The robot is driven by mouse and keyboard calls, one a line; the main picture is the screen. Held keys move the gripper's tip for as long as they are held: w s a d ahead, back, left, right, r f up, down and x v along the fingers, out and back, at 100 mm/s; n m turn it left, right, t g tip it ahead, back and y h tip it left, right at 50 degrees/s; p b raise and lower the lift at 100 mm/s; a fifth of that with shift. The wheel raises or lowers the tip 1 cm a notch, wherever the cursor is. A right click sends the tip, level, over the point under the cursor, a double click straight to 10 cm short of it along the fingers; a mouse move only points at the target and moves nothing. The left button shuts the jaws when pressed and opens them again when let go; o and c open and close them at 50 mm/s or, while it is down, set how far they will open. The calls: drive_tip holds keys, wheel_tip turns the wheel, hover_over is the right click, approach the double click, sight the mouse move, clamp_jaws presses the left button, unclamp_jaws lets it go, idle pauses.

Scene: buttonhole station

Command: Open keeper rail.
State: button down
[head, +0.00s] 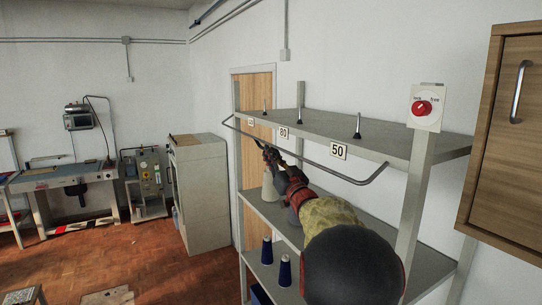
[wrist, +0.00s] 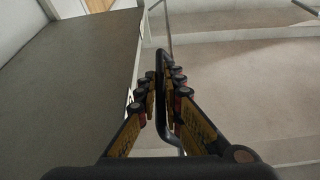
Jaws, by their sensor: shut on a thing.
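The keeper rail (head: 345,176) is a thin grey metal bar along the front of the upper shelf, bent back at both ends. It stands out in front of the shelf edge, around the level of the number labels. My gripper (head: 264,149) is at the rail's left-middle part in the head view, with my arm reaching up from the lower right. In the wrist view the rail (wrist: 161,66) runs between the two fingers of my gripper (wrist: 163,84), which are closed on it. The exact finger contact is small and dark in the head view.
The upper shelf (head: 385,141) carries upright dark pegs and labels including 80 and 50. A red knob (head: 421,108) sits on a white plate at the right post. Blue cones (head: 285,271) stand lower. A wooden wall cabinet (head: 510,140) is at right; open floor lies left.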

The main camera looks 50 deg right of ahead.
drive_tip(key=m, duration=0.1)
drive_tip(key=a+r+m+h+b, duration=0.1)
drive_tip(key=m+g+h, duration=0.1)
drive_tip(key=m, duration=0.1)
drive_tip(key=shift+w+a+r, duration=0.2)
drive_tip(key=shift+w+a, duration=0.1)
drive_tip(key=c, duration=1.9)
unclamp_jaws()
drive_tip(key=v, duration=1.2)
